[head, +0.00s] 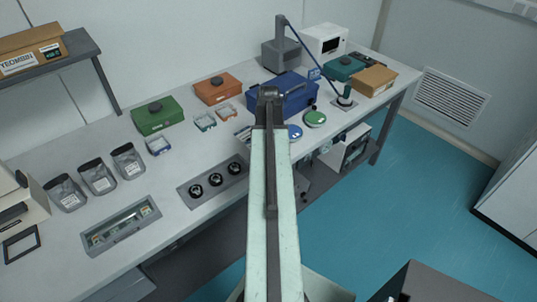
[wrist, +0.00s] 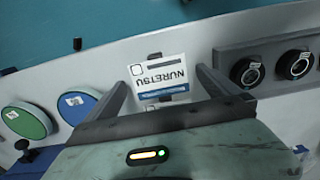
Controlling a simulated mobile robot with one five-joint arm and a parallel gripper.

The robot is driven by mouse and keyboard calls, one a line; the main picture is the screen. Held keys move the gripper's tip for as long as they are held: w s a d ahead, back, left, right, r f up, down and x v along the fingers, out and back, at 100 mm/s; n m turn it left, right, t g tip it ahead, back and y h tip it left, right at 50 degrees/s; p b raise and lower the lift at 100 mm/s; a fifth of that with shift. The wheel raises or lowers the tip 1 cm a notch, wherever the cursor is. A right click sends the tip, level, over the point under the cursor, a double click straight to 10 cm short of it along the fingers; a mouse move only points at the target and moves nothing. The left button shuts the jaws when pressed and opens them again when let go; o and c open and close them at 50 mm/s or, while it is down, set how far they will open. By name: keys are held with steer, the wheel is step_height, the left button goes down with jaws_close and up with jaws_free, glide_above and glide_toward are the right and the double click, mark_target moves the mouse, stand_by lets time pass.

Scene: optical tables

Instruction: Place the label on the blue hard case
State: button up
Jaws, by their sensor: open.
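The blue hard case (head: 283,98) stands on the bench, partly hidden behind the end of my arm in the head view. In the wrist view a white label (wrist: 150,70) with the upside-down print "NURETSU" and a blue stripe lies between the two fingers of my gripper (wrist: 160,77). The fingers stand apart, one on each side of the label, with gaps visible. Whether they are level with it is hard to tell. The fingertips are not clear in the head view.
A panel with round black knobs (head: 189,191) lies beside the label. A green disc (head: 315,118) and a blue disc (wrist: 77,104) are on the other side. Green (head: 157,115) and orange (head: 217,88) cases stand farther back. A lamp-like arm (head: 281,30) rises behind the blue case.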

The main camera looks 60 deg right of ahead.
steer(key=c, duration=1.5)
step_height(320, 180, up, 11)
steer(key=p, duration=1.1)
step_height(320, 180, down, 4)
steer(key=b, duration=0.4)
steer(key=shift+f, duration=0.15)
steer(key=shift+r, duration=0.25)
